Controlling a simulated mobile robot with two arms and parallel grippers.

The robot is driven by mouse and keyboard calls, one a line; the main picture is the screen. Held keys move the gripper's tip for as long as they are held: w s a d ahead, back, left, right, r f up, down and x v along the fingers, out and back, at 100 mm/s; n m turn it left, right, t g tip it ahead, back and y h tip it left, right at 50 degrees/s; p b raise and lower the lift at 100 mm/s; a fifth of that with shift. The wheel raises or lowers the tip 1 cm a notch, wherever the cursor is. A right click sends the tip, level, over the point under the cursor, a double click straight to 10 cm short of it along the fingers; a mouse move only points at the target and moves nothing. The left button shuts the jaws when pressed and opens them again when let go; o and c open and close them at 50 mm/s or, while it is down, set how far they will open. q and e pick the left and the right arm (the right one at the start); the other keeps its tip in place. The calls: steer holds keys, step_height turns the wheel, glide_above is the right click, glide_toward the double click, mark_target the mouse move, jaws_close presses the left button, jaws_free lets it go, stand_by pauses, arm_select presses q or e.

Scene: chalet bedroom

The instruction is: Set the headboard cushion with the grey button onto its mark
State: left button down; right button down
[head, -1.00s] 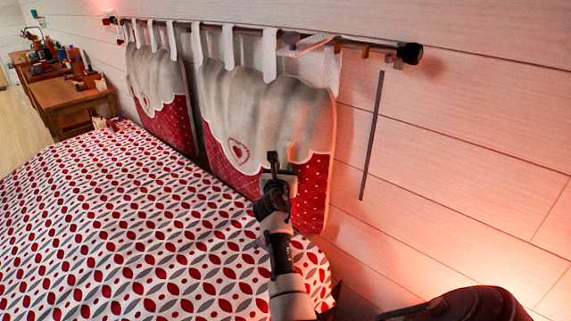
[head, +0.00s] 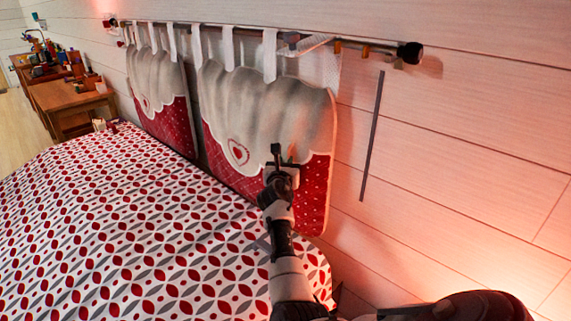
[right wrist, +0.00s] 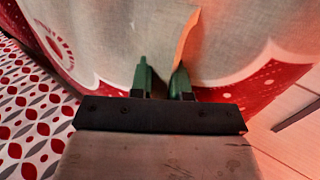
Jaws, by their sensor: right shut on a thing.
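The near headboard cushion (head: 262,105), grey-white above and red below with a heart, hangs by white loops from the rod (head: 225,28). A small grey piece (head: 292,38), perhaps the grey button, shows by its top loops. My right gripper (head: 283,156) is at the cushion's lower right part. In the right wrist view its green fingers (right wrist: 162,80) are shut on a fold of the cushion (right wrist: 110,35). A dark upright strip (head: 372,135) on the wall, right of the cushion and apart from it, may be the mark. My left gripper is not in view.
A second, similar cushion (head: 160,95) hangs to the left. The bed (head: 130,230) with a red and grey leaf pattern lies below. The rod ends in a black knob (head: 410,53). A cluttered wooden desk (head: 70,98) stands far left.

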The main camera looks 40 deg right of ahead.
mark_target(306, 164)
steer(key=shift+s+p, duration=0.15)
steer(key=shift+p, duration=0.15)
steer(key=s+p, duration=0.5)
steer(key=s, duration=0.1)
steer(key=shift+s+d+r+p, duration=0.1)
steer(key=shift+d+p, duration=0.2)
steer(key=shift+p, duration=0.1)
steer(key=shift+s, duration=0.35)
steer(key=shift+f, duration=0.2)
steer(key=c, duration=1.4)
jaws_free()
steer(key=v, duration=1)
steer(key=shift+s+a, duration=0.2)
steer(key=shift+a, duration=0.15)
